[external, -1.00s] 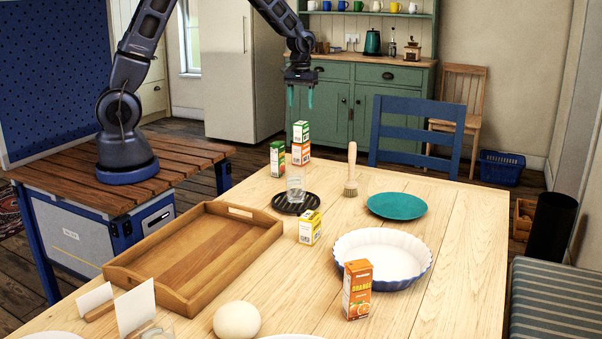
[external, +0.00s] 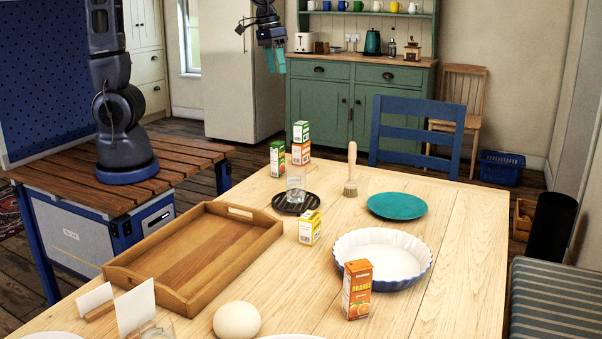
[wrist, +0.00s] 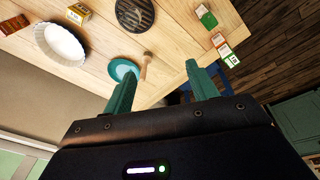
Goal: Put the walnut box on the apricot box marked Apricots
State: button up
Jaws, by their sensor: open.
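At the far end of the table, a green-and-white box (external: 301,132) stands on an orange-and-white box (external: 300,154). Another green box (external: 277,158) stands just left of this stack. Their labels are too small to read, so I cannot tell by name which are walnut and apricot. In the wrist view, the lone green box (wrist: 206,17), the orange-and-white box (wrist: 218,40) and the box on it (wrist: 226,53) show at the upper right. My gripper (external: 275,60) is open and empty, well above the stack and to its left, touching nothing.
Near the stack are a black trivet (external: 285,205) with a clear glass (external: 296,182), a brush (external: 351,175) and a teal plate (external: 397,205). Closer are a yellow box (external: 309,227), a white dish (external: 382,253), an orange carton (external: 357,290) and a wooden tray (external: 190,262).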

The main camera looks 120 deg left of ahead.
jog(key=s+d+r+m+t, duration=0.1)
jog(key=s+d+r+m, duration=0.1)
jog(key=s+d, duration=0.3)
jog(key=s+d+r+m+t, duration=0.1)
jog(key=s+d+m, duration=0.4)
jog(key=d, duration=0.6)
jog(key=s+d+r+m, duration=0.3)
jog(key=s+d, duration=0.3)
jog(key=d, duration=0.3)
jog(key=shift+s+m+t+h, duration=0.2)
jog(key=shift+m+t+h, duration=0.1)
jog(key=shift+t, duration=0.1)
